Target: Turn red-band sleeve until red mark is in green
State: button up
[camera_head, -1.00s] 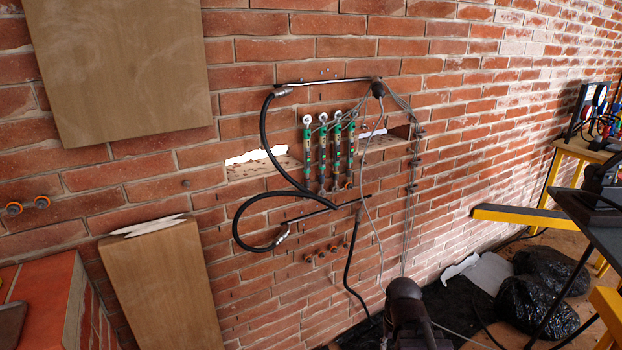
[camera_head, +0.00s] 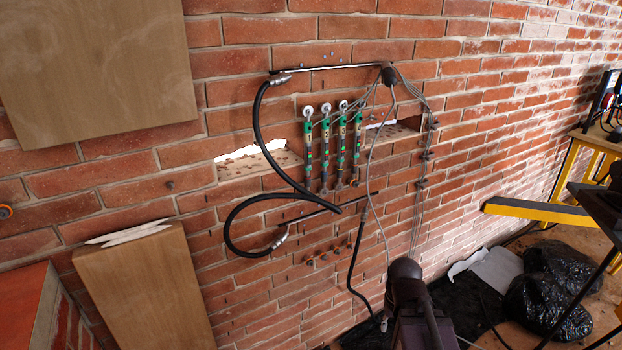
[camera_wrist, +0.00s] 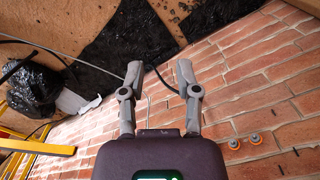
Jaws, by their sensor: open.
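In the head view part of my arm shows at the bottom, well below the rods; the fingers cannot be made out.
A black hose (camera_head: 262,130) loops left of the rods, and grey cables (camera_head: 425,150) hang right of them. Wooden panels (camera_head: 95,70) are at left. A yellow beam (camera_head: 538,211) and black bags (camera_head: 545,305) are at right. Two orange-ringed fittings (camera_wrist: 244,142) show in the wrist view.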

jog(key=shift+w, duration=0.15)
jog(key=m+t+y+p, duration=0.8)
jog(key=m+y, duration=0.9)
jog(key=m, duration=0.6)
send_near(308, 181)
jog(key=d+r+g, duration=0.1)
jog(key=d, duration=0.4)
jog(key=shift+s+r+p, duration=0.1)
jog(key=shift+s+p, duration=0.15)
jog(key=shift+p, duration=0.05)
jog(key=shift+a+n, duration=0.1)
jog(key=shift+n, duration=0.2)
jog(key=x, duration=1.3)
jog(key=shift+w+a+f, duration=0.15)
jog(key=shift+a+f, duration=0.1)
jog(key=shift+a, duration=0.05)
